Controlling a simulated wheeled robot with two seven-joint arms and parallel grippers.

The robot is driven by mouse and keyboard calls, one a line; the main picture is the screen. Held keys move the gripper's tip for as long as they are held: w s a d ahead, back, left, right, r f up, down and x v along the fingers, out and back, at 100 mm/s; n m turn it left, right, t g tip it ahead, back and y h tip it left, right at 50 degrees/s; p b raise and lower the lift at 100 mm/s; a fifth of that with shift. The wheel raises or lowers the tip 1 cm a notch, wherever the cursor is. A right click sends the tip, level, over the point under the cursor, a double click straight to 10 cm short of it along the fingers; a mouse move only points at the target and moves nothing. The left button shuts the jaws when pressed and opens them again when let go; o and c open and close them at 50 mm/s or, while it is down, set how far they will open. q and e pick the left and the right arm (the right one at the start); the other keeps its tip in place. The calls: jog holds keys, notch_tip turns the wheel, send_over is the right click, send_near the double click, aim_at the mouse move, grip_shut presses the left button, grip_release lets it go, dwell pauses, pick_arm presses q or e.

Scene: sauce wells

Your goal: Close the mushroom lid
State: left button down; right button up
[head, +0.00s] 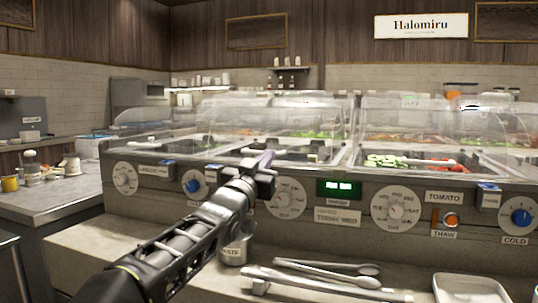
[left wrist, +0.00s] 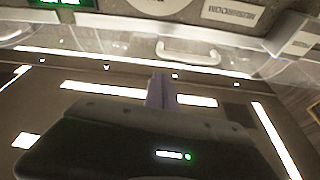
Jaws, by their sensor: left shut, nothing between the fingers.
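The mushroom label (left wrist: 233,12) shows upside down on the counter front in the left wrist view. Near it a pale handle (left wrist: 188,52) sits on a clear lid (left wrist: 100,50). In the head view a clear domed lid (head: 285,112) stands over the wells behind my left gripper, apparently the same one; its exact angle is hard to tell. My left gripper (head: 265,162) is shut and empty, in front of the wells near the counter's front edge. It also shows in the left wrist view (left wrist: 160,92), apart from the handle in the picture. The right gripper is not in view.
Another clear lid (head: 415,122) covers wells at the right. Dials (head: 396,208) and a green display (head: 338,188) line the counter front.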

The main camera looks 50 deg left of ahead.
pick_arm(q)
jog(key=s+d+f, duration=0.2)
jog(key=s+f, duration=0.1)
jog(key=f, duration=0.1)
jog(key=shift+s+f, duration=0.25)
jog(key=shift+s, duration=0.15)
